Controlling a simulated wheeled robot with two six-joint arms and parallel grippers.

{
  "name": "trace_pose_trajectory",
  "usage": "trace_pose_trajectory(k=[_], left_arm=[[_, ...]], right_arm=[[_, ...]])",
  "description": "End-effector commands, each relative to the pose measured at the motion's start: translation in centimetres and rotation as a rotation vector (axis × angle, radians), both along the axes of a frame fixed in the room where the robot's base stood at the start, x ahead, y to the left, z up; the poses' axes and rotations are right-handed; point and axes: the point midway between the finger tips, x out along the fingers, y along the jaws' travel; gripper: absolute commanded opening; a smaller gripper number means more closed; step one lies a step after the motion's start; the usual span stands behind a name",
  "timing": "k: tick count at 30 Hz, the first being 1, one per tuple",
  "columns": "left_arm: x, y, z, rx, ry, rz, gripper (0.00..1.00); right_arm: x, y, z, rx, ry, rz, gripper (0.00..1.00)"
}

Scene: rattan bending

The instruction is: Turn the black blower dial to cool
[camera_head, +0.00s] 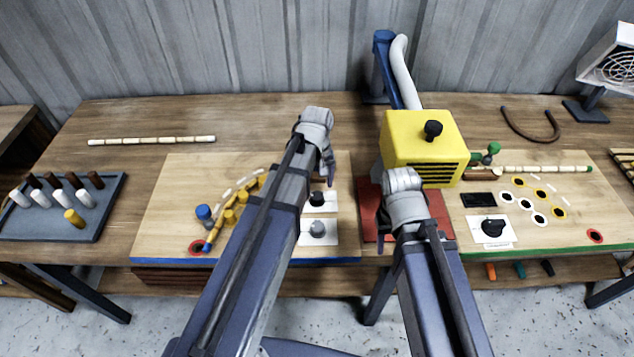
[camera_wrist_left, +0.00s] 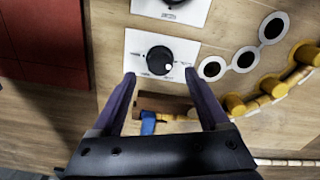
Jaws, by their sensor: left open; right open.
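A black dial (camera_head: 317,198) sits on a white plate on the left board. It also shows in the left wrist view as a round black knob (camera_wrist_left: 159,60) with a white mark on its lower right edge; the plate's lettering is too small to read. My left gripper (camera_head: 330,180) is above and behind this dial. Its fingers (camera_wrist_left: 156,78) are open and empty, spread to either side of the dial's lower edge in the wrist view, apart from it. Another black dial (camera_head: 492,227) sits on the right board. My right gripper (camera_head: 381,243) is mostly hidden by its arm, over the red mat.
A grey dial (camera_head: 317,229) sits just in front of the black one. Yellow pegs (camera_head: 229,216) stand left of my left arm. A yellow box (camera_head: 424,140) with a black knob stands behind my right arm. A peg tray (camera_head: 62,200) lies far left.

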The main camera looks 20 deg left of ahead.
Motion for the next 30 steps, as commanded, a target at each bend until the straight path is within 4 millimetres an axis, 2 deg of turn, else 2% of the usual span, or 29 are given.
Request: trace_pose_trajectory(k=[1,6,23,26,30], left_arm=[[0.0,0.0,1.4,0.000,0.000,0.000,0.78],[0.0,0.0,2.7,0.000,0.000,0.000,0.78],[-0.1,-0.1,2.7,0.000,0.000,-0.002,0.78],[-1.5,-1.4,2.7,0.007,0.006,-0.075,0.78],[-6.6,-5.5,2.7,0.038,0.025,-0.363,0.78]], right_arm=[[0.0,0.0,1.4,0.000,0.000,0.000,0.50],[0.0,0.0,2.7,0.000,0.000,0.000,0.50],[0.0,0.0,2.7,0.000,0.000,0.000,0.50],[0.0,0.0,2.7,0.000,0.000,0.000,0.50],[0.0,0.0,2.7,0.000,0.000,0.000,0.50]])
